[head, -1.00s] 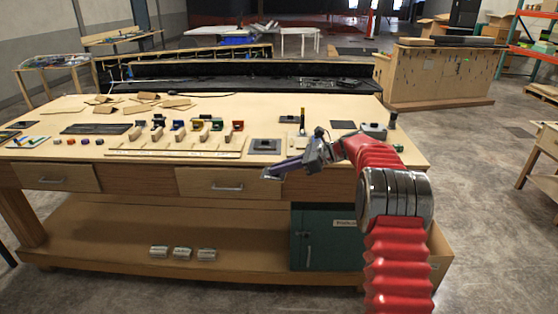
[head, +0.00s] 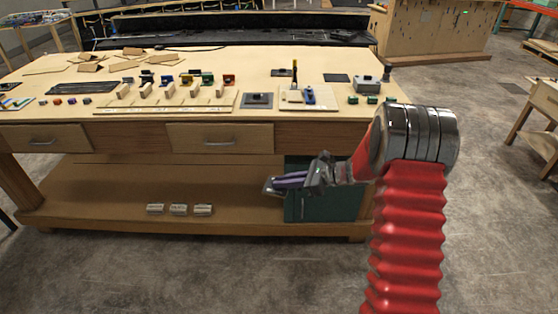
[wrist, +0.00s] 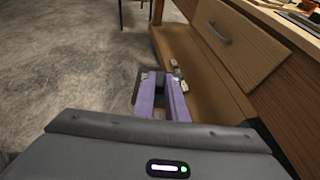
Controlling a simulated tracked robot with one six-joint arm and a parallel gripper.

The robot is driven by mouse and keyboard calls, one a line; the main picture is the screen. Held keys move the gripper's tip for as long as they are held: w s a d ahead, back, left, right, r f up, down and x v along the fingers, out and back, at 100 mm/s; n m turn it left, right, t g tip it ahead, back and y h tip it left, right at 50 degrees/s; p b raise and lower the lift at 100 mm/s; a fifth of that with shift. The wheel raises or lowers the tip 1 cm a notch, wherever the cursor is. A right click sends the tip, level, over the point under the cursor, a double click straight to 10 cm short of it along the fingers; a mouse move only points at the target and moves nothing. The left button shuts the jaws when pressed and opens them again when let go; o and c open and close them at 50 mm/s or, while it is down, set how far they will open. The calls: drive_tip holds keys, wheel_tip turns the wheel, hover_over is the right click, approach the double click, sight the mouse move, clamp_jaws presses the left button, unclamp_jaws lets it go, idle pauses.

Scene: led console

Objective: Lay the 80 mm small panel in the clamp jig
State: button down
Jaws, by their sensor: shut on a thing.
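My gripper (head: 272,186) has long purple fingers and hangs in front of the bench, below the drawers, before the green cabinet. It is shut on a small flat grey panel (head: 268,190) at the fingertips. In the wrist view the two purple fingers (wrist: 161,92) point away, and a dark edge of the panel (wrist: 136,88) shows beside the left one; most of it is hidden.
A dark grey square plate (head: 257,100) lies left of the jig. Several coloured clamps stand in a row on a wooden rack (head: 180,110). A grey box (head: 367,83) and small green blocks are at right. The bench's front edge and drawers (head: 220,138) lie behind my gripper.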

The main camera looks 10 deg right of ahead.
drive_tip(key=s+d+f+m+t+h, duration=0.1)
drive_tip(key=s+f, duration=0.3)
drive_tip(key=s, duration=0.7)
drive_tip(key=shift+m+t, duration=0.3)
drive_tip(key=shift+m, duration=0.1)
drive_tip(key=shift+s, duration=0.1)
